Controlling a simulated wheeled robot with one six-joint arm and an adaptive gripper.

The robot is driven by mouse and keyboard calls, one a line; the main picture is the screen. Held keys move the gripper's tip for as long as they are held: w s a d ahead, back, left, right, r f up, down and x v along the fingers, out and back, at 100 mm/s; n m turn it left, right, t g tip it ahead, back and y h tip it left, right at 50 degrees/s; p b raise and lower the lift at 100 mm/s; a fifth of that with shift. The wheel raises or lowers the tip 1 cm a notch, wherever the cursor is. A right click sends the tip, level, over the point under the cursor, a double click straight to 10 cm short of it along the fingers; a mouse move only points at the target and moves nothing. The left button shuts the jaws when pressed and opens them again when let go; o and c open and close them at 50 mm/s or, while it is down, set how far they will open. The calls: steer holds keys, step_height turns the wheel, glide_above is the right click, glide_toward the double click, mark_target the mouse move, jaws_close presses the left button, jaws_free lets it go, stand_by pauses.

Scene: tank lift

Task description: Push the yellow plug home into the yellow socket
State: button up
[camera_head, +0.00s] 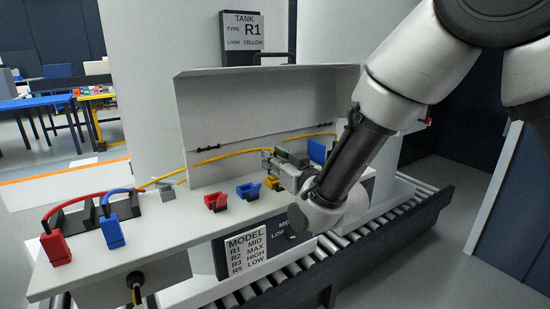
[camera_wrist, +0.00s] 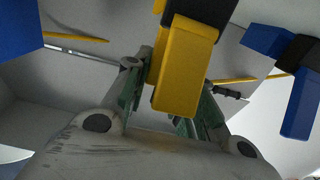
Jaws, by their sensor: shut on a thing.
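The yellow socket (camera_head: 272,184) sits on the white bench beside the blue socket, partly behind my gripper. My gripper (camera_head: 282,166) is low over the bench at the socket, shut on the yellow plug, which the fingers hide in the head view. In the wrist view, a yellow block (camera_wrist: 182,75) with a black part above it stands in front of my gripper's fingers (camera_wrist: 160,112). Plug and socket overlap there, and I cannot tell where one ends and the other begins, or how deep the plug sits. A yellow cable (camera_head: 210,158) runs along the bench to the left.
The blue socket (camera_head: 249,190) and red socket (camera_head: 216,202) stand left of the yellow one. A red plug (camera_head: 55,248) and blue plug (camera_head: 112,232) stand at the bench's left end. A tall back panel (camera_head: 265,105) rises behind; a roller conveyor (camera_head: 340,246) runs in front.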

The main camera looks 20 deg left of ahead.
steer(key=shift+f, duration=0.25)
steer(key=o, duration=1.1)
steer(key=v, duration=0.7)
steer(key=shift+s+d, duration=0.15)
steer(key=shift+s, duration=0.05)
